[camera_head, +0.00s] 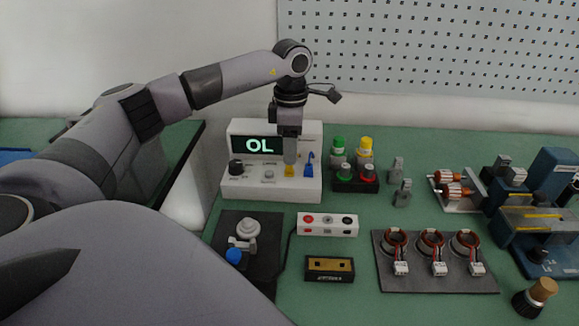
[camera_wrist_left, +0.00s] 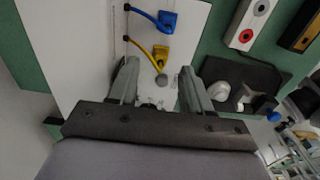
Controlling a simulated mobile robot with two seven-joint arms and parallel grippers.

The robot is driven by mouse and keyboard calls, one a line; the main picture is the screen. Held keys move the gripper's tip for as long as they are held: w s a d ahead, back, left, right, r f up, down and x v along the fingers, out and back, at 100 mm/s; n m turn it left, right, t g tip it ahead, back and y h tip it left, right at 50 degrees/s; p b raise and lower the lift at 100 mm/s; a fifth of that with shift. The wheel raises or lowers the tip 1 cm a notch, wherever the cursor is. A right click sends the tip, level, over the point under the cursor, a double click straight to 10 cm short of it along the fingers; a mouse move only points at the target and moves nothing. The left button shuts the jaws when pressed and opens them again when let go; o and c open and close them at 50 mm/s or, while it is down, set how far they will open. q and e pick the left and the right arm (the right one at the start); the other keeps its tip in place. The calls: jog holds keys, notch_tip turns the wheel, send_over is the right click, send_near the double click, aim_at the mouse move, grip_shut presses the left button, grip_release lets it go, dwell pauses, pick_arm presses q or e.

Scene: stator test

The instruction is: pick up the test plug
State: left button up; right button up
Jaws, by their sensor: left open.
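Two test plugs sit on the white tester (camera_head: 272,190) with the "OL" display: a yellow plug (camera_head: 289,171) and, to its right, a blue plug (camera_head: 309,170). My left gripper (camera_head: 290,158) points down at the tester, just above and partly in front of the yellow plug. I cannot tell any contact. My right gripper is not in view.
A white box with coloured sockets (camera_head: 327,225) and a black-gold block (camera_head: 330,268) lie in front. A tray of coils (camera_head: 435,280) is at right. A dark mat (camera_head: 230,270) holds a white knobbed part (camera_head: 247,230).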

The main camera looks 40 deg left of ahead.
pick_arm(q)
notch_tip(320, 180, down, 4)
jog(key=shift+s+a+f, duration=0.1)
jog(key=shift+s+f, duration=0.05)
jog(key=shift+f, duration=0.05)
grip_shut()
dwell(0.4)
notch_tip(320, 180, up, 20)
jog(key=p, duration=0.1)
jog(key=shift+r+p, duration=0.1)
jog(key=shift+p, duration=0.25)
